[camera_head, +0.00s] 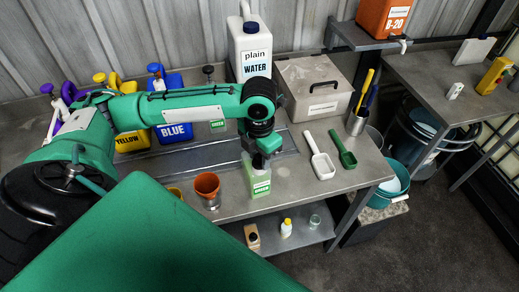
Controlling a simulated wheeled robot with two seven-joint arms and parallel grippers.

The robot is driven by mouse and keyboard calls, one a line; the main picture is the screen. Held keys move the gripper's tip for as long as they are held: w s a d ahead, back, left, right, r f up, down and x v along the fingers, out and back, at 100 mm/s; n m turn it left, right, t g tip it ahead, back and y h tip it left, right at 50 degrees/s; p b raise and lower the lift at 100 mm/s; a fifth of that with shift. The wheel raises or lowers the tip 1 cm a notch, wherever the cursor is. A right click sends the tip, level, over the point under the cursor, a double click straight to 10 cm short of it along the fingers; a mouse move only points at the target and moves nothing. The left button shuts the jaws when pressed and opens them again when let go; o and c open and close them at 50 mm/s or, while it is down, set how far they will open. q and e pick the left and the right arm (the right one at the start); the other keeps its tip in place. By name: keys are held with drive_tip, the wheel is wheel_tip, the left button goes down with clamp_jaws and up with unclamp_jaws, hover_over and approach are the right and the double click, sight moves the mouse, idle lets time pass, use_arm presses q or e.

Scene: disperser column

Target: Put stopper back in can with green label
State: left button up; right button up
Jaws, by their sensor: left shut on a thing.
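A pale green translucent can (258,184) with a green label stands upright near the front edge of the workbench in the head view. My left gripper (260,156) points down directly over its top. It is shut on a small dark thing, apparently the stopper (258,161), at the can's mouth. The gripper hides most of it, so I cannot tell whether it is seated in the neck or just above it. Another container with a green label (217,125) stands behind, partly hidden by my left arm. My right gripper is not in view.
An orange cup (207,186) stands left of the can. A white scoop (319,157) and green scoop (343,150) lie to its right. Blue (173,132) and yellow (131,142) cans, a white water canister (250,52) and a grey box (315,85) stand behind.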

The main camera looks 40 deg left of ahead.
use_arm(q)
drive_tip(key=o, duration=1.5)
drive_tip(key=shift+r, duration=0.1)
wheel_tip(320, 180, up, 7)
drive_tip(key=p, duration=0.8)
clamp_jaws()
idle(0.5)
